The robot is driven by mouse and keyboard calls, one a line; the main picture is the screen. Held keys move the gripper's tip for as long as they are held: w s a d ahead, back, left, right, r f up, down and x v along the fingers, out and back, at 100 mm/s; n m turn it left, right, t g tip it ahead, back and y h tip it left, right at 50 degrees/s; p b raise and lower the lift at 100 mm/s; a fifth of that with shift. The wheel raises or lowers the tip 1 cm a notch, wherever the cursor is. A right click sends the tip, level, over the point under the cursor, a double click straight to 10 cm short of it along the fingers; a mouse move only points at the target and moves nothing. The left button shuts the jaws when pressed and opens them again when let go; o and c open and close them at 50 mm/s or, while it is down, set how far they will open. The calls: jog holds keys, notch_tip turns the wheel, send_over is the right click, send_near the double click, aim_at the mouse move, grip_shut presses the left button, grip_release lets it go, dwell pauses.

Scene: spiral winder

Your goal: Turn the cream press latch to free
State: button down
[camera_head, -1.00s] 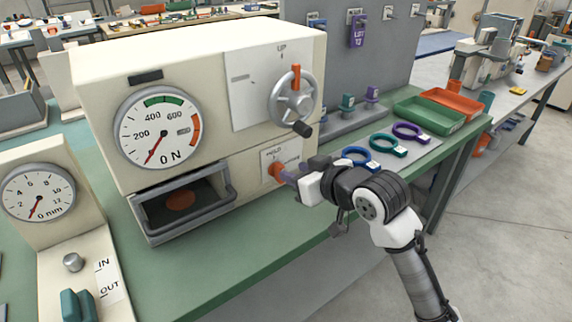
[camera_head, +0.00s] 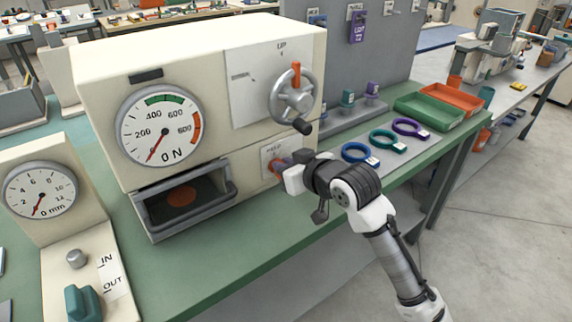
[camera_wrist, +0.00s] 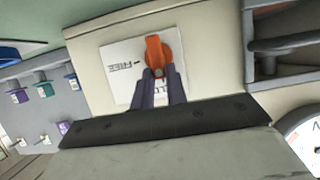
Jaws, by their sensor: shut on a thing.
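The cream press (camera_head: 215,75) stands on the green bench, with a round force gauge, a handwheel and an open drawer-like slot on its front. Its orange latch (camera_wrist: 154,52) sits on a white label plate (camera_wrist: 122,70) low on the right of the front. In the wrist view the latch lies between my fingertips, with its upper end showing beyond them. My gripper (camera_wrist: 158,76) is shut on the latch. In the head view my gripper (camera_head: 287,172) and wrist cover most of the latch and part of its label plate.
The handwheel (camera_head: 294,95) with its dark knob is just above my gripper. The drawer handle (camera_head: 232,183) juts out to the left. Blue, teal and purple rings (camera_head: 408,128) lie to the right, before green and orange trays (camera_head: 430,110).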

dwell(0.3)
jog(key=m+y+p, duration=0.1)
jog(key=m, duration=0.1)
jog(key=w+d+m+g+y+p, duration=0.1)
jog(key=m+y, duration=0.1)
jog(key=m+y+p, duration=0.1)
jog(key=m+p, duration=0.1)
jog(key=m, duration=0.1)
jog(key=shift+w+d+f+g, duration=0.15)
jog(key=shift+d+f+g, duration=0.2)
jog(key=shift+f+g, duration=0.05)
jog(key=m+y+p, duration=0.2)
jog(key=m, duration=0.1)
jog(key=shift+w+d+f, duration=0.15)
jog(key=shift+d+f, duration=0.05)
jog(key=shift+f, duration=0.2)
jog(key=shift+d+f+m+t+y+p, duration=0.15)
jog(key=shift+f+m+y+p, duration=0.2)
jog(key=shift+m+p, duration=0.45)
jog(key=shift+a+f+m+t+y+p, duration=0.15)
jog(key=shift+m+y+p, duration=0.25)
jog(key=shift+m, duration=0.6)
jog(key=shift+d+f, duration=0.1)
jog(key=shift+d, duration=0.05)
jog(key=c, duration=1.4)
grip_release()
